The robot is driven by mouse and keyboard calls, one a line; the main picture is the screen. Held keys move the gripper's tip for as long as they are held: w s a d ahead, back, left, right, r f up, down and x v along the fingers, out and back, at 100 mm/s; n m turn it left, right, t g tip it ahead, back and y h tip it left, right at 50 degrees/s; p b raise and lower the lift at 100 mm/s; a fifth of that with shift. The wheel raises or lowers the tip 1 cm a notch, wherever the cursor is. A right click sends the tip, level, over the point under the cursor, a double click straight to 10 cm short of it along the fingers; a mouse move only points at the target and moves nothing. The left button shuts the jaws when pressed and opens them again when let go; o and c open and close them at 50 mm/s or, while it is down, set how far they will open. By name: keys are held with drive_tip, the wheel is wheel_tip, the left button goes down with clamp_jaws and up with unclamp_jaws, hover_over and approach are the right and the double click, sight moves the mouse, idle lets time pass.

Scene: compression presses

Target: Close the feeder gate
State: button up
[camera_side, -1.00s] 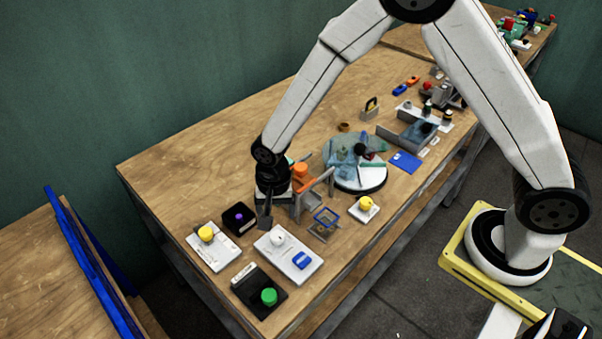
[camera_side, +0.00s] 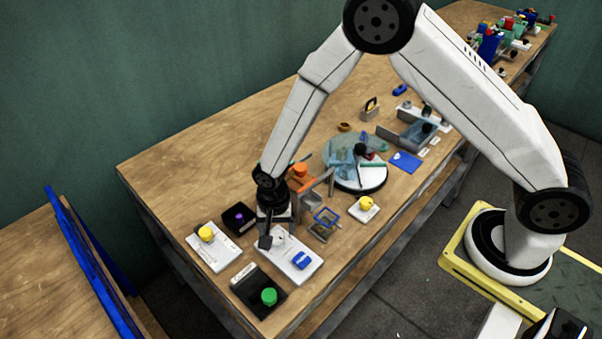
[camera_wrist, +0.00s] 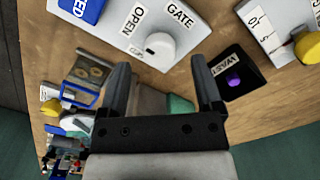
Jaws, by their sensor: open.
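The gate panel (camera_side: 299,267) is a white plate near the front end of the bench. In the wrist view the panel (camera_wrist: 187,15) carries the words GATE and OPEN around a white round knob (camera_wrist: 160,46). A blue block (camera_side: 301,260) sits on the same plate, and in the wrist view it shows part of a label ending in "ED". My gripper (camera_side: 268,242) points down over the knob's end of the plate and hides most of the knob in the side view. In the wrist view the gripper (camera_wrist: 162,75) is open and empty, its fingers on either side below the knob.
A black box with a purple button (camera_wrist: 233,80) stands close on the right in the wrist view. A yellow-knob plate (camera_side: 212,250) and a green-button box (camera_side: 266,293) flank the panel. An orange-topped press (camera_side: 302,172) and a blue-framed tray (camera_side: 325,221) stand just behind.

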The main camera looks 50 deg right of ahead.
sight(277, 237)
drive_tip(key=shift+f, duration=1.2)
drive_tip(key=shift+c, duration=0.3)
clamp_jaws()
